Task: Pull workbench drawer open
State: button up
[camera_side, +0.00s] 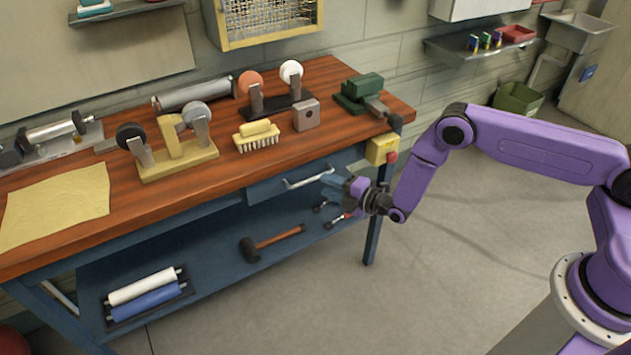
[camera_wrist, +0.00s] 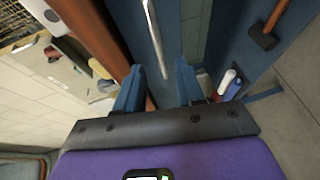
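The workbench drawer (camera_side: 267,189) has a blue front under the wooden top and looks shut, roughly flush with the bench frame. Its silver bar handle (camera_side: 309,177) runs along the front; it also shows in the wrist view as a pale bar (camera_wrist: 154,38) pointing into the space between my fingers. My gripper (camera_side: 333,183) is just in front of the bench, near the right end of the handle. In the wrist view my gripper (camera_wrist: 157,82) has its two blue fingers spread wide, with nothing held. I cannot tell whether a finger touches the handle.
A yellow box with a red button (camera_side: 382,151) hangs at the bench's right corner, close to my wrist. The lower shelf (camera_side: 205,275) holds a mallet (camera_side: 270,242) and white and blue rolls (camera_side: 147,293). The floor before the bench is clear.

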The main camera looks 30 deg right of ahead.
aim_at(313, 180)
jog(key=shift+x, duration=2.65)
grip_shut()
